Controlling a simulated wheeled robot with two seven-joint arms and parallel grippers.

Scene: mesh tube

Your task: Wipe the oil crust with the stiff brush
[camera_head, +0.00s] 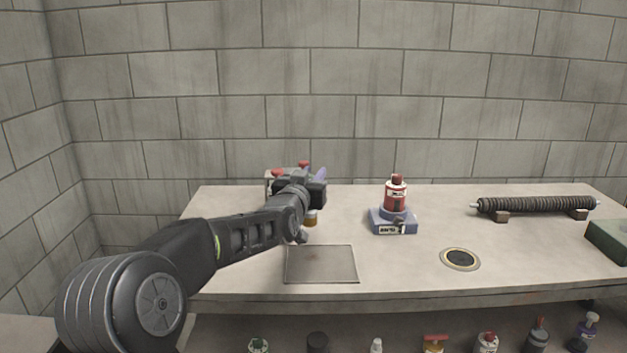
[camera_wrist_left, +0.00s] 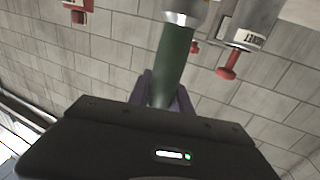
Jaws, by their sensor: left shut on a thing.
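My left gripper (camera_head: 319,174) is at the back left of the bench, beside a small rack. In the left wrist view its purple fingers (camera_wrist_left: 165,97) are shut on a dark green handle (camera_wrist_left: 174,62) with a shiny metal collar at its far end. This looks like the stiff brush; its bristles are out of view, and my arm hides it in the head view. A flat grey square plate (camera_head: 320,265) lies at the front of the bench with a faint brownish patch, possibly the oil crust. My right gripper is not in view.
The rack with red knobs (camera_head: 278,173) stands close behind my gripper. A red bottle (camera_head: 396,194) stands on a blue labelled base (camera_head: 393,221). A ribbed dark roll (camera_head: 535,206), a round inset (camera_head: 460,259) and a dark green box (camera_head: 608,240) are to the right.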

